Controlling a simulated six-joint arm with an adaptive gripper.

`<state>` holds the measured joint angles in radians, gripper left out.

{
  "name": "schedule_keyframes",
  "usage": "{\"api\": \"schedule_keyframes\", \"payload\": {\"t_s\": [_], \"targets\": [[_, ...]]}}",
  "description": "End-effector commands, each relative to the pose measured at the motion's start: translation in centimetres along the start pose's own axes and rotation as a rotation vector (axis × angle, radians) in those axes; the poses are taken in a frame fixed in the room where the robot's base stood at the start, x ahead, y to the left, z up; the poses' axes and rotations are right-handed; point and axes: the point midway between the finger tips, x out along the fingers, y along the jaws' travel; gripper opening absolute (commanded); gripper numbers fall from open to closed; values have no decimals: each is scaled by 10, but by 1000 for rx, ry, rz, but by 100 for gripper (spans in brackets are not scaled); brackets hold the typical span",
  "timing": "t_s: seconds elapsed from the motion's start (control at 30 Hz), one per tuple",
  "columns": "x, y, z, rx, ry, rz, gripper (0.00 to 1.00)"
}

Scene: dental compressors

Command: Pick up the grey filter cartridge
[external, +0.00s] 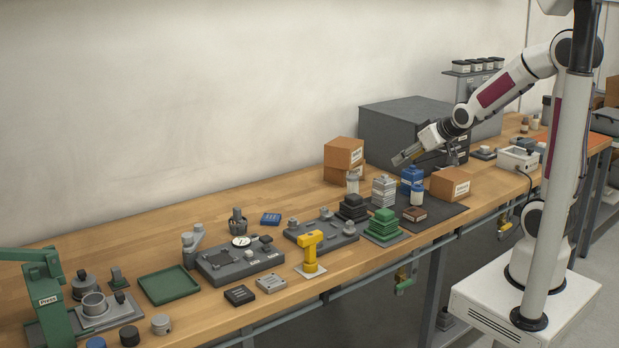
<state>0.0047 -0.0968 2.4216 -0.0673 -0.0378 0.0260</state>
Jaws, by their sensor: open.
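A short grey cylinder (161,325) stands on the bench near the front left edge. It looks most like the grey filter cartridge, though no label is readable to confirm it. A black cylinder (130,336) and a blue one (96,342), partly cut off by the picture's lower edge, stand to its left.
A green press (44,300) stands left of the cylinders, with a grey fixture (104,310) beside it. A green tray (169,285) lies behind them. A yellow tool (311,252) stands upright mid-bench.

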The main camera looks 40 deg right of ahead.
Motion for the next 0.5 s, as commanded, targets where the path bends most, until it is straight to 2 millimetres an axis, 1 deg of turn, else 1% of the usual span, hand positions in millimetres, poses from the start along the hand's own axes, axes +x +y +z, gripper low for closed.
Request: {"api": "schedule_keyframes", "payload": {"t_s": [0.03,0.1,0.5], "targets": [[10,0,-1,-1,9,-2,48],[22,-1,-4,-2,29,-5,48],[88,-8,-16,-10,151,-30,48]]}}
